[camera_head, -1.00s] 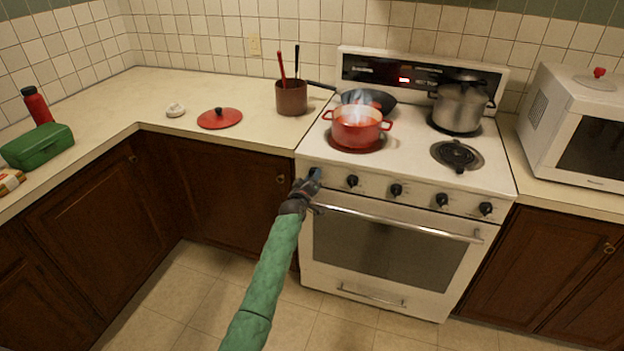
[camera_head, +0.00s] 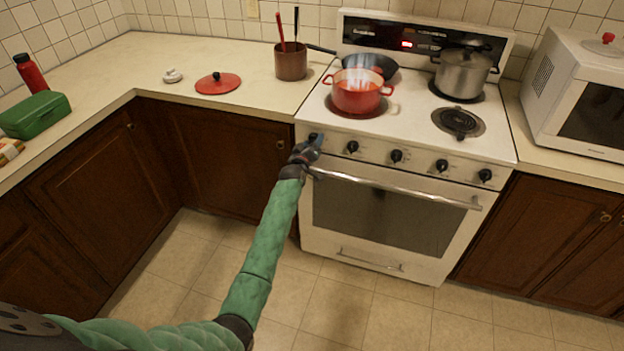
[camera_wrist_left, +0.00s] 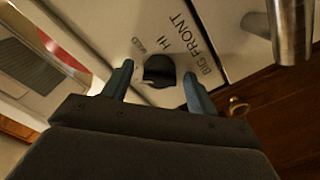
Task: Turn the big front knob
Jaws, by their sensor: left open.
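The big front knob (camera_wrist_left: 159,70) is black and round, on the stove's white front panel, with the printed words "BIG FRONT" and "HI" beside it in the left wrist view. My left gripper (camera_wrist_left: 157,84) is open, with one blue finger on each side of the knob. I cannot tell whether the fingers touch it. In the head view my left gripper (camera_head: 314,146) is at the left end of the stove's knob row and largely covers this knob. My right gripper is not in view.
The oven handle (camera_head: 400,187) runs just below the knobs. More black knobs, such as one nearby (camera_head: 352,147), line the panel. A steaming red pot (camera_head: 357,97) sits on the front left burner, with a dark pan (camera_head: 372,62) and a steel pot (camera_head: 463,76) behind.

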